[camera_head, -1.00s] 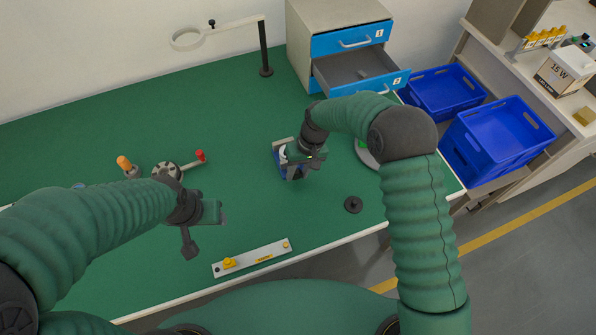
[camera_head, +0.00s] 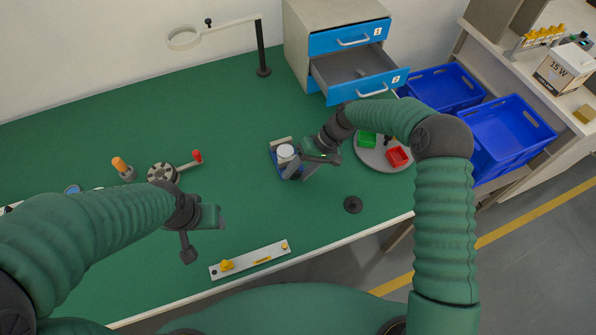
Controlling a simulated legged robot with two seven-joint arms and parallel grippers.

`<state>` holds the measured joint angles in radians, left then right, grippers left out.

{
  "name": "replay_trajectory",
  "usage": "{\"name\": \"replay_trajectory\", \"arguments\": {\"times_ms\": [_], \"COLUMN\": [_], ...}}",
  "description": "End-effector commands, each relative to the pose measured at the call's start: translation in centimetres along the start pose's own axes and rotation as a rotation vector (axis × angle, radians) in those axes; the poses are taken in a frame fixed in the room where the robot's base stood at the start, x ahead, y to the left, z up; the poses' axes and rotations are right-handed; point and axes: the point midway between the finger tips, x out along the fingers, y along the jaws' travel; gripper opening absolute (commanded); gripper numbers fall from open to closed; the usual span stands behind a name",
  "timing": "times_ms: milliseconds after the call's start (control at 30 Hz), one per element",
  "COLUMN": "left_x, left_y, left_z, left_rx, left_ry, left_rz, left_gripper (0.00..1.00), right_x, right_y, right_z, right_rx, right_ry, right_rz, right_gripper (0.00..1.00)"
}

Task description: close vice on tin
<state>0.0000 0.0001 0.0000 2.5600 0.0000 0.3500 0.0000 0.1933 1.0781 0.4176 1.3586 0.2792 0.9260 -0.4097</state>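The vice (camera_head: 274,157) stands on the green bench, with a blue base and grey jaws. A round tin with a white top (camera_head: 285,151) sits between its jaws. I cannot tell whether both jaws touch the tin. My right gripper (camera_head: 312,164) is low at the right front side of the vice, close to the front jaw. Its fingers overlap the vice's edge in the picture, so I cannot tell contact or how far they are apart. My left gripper (camera_head: 202,236) hangs above the bench at the left, away from the vice, with nothing visible in it.
A round tray (camera_head: 372,157) with green and red bins lies right of the vice. A dark round knob (camera_head: 353,204) and a metal bar fixture (camera_head: 250,260) are near the front edge. A drawer cabinet (camera_head: 335,40) with an open drawer stands behind. A crank device (camera_head: 163,173) is left.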

Motion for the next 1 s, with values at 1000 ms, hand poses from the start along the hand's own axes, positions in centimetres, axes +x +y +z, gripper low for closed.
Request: {"name": "replay_trajectory", "arguments": {"times_ms": [1000], "left_x": [0.6], "left_y": [0.0], "left_z": [0.1], "left_rx": [0.0], "left_ry": [0.0], "left_rz": [0.0], "left_gripper": [0.56], "right_x": [-15.8], "right_y": [0.1], "right_z": [-0.1], "right_rx": [0.001], "right_ry": [0.003], "right_rz": [0.003], "right_gripper": [0.56]}}
